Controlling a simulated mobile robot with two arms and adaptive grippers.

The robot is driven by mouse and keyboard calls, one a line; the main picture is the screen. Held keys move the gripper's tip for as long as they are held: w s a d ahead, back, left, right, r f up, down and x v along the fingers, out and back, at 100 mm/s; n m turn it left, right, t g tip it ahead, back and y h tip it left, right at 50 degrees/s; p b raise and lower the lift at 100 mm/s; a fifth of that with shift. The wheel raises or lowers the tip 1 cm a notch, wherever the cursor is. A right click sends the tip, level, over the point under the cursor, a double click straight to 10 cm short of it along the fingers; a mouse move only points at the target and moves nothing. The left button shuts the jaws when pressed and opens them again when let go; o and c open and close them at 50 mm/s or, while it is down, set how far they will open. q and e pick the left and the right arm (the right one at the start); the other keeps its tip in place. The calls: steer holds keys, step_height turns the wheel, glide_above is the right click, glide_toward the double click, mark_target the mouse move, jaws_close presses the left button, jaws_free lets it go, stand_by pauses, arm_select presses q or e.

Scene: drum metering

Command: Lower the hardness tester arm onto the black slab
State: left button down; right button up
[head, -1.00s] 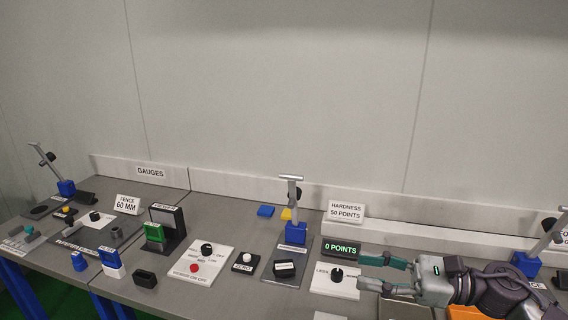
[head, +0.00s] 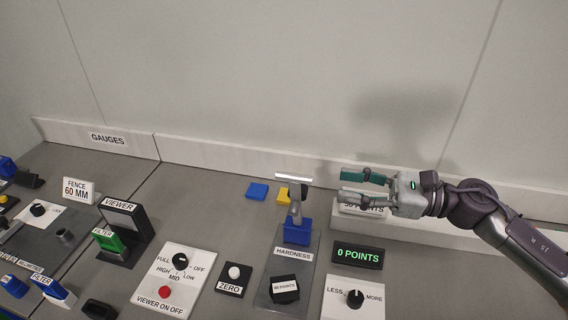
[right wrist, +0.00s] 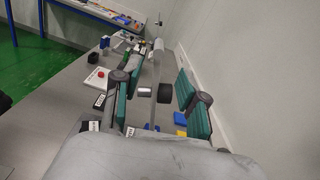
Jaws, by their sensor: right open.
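The hardness tester arm (head: 295,200) stands raised from its blue base (head: 297,231), with a silver crossbar at its top. The black slab (head: 285,289) lies on the grey plate in front of the base. My right gripper (head: 343,186) is open and empty, to the right of the crossbar and apart from it in the head view. In the right wrist view the raised arm (right wrist: 155,75) shows between my two teal fingers, with a dark round part on it. I cannot tell whether anything touches. My left gripper is not in view.
A display (head: 357,255) reads 0 POINTS, above a LESS/MORE knob (head: 355,298). A ZERO button (head: 233,273) and the viewer panel (head: 178,276) stand to the left. Blue (head: 257,191) and yellow (head: 283,194) blocks lie behind the tester. My gripper partly covers a sign (head: 362,210).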

mark_target(285, 173)
steer(key=p+x, duration=0.2)
steer(key=x, duration=0.3)
steer(key=p+x, duration=0.3)
steer(key=x, duration=0.3)
steer(key=shift+a+r+p, duration=0.15)
steer(key=shift+r+p, duration=0.05)
steer(key=shift+p, duration=0.15)
steer(key=shift+w+a+f, duration=0.1)
steer(key=shift+a+f, duration=0.05)
steer(key=shift+a, duration=0.45)
jaws_close()
